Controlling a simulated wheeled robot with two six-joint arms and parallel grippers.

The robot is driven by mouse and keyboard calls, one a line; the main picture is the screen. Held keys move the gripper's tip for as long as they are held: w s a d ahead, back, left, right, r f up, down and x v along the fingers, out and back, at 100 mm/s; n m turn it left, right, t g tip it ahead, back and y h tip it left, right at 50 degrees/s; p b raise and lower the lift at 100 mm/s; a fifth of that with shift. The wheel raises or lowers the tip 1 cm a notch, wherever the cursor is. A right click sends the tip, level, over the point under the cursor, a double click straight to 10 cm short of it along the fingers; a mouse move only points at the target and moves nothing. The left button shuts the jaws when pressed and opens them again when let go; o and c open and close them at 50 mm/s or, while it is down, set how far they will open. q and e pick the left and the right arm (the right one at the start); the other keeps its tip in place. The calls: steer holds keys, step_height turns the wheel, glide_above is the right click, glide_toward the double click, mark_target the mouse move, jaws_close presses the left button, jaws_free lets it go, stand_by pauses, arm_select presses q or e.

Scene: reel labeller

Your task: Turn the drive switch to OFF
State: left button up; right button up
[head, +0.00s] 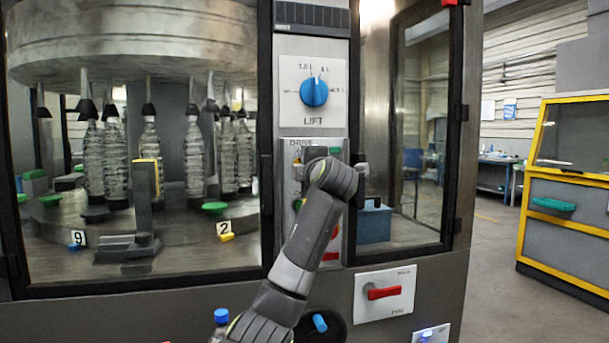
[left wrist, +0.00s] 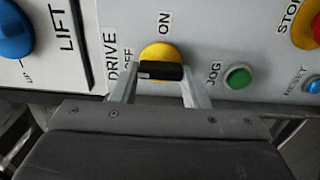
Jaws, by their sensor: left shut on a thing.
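The drive switch (left wrist: 158,52) is a yellow round knob with a black bar handle, below the DRIVE label in the head view. In the left wrist view the panel is turned sideways; the bar lies horizontally, with its left end close to the word OFF and the word ON above the knob. My left gripper (left wrist: 160,80) is shut on the bar, one finger at each end of it. In the head view my left arm hides most of the switch and the fingers. My right gripper is not in view.
The blue LIFT knob (head: 314,91) sits above the drive panel. A green JOG button (left wrist: 238,76), a blue RESET button (left wrist: 313,84) and a red STOP button (left wrist: 308,28) are nearby. A red-handled switch (head: 384,292) is at the lower right.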

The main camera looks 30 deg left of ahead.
arm_select(q)
steer(key=shift+f, duration=0.1)
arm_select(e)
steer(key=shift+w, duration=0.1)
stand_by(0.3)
arm_select(q)
steer(key=o, duration=1)
steer(key=b+v, duration=0.3)
steer(key=v, duration=1.4)
steer(key=shift+s+d, duration=0.1)
steer(key=shift+s, duration=0.1)
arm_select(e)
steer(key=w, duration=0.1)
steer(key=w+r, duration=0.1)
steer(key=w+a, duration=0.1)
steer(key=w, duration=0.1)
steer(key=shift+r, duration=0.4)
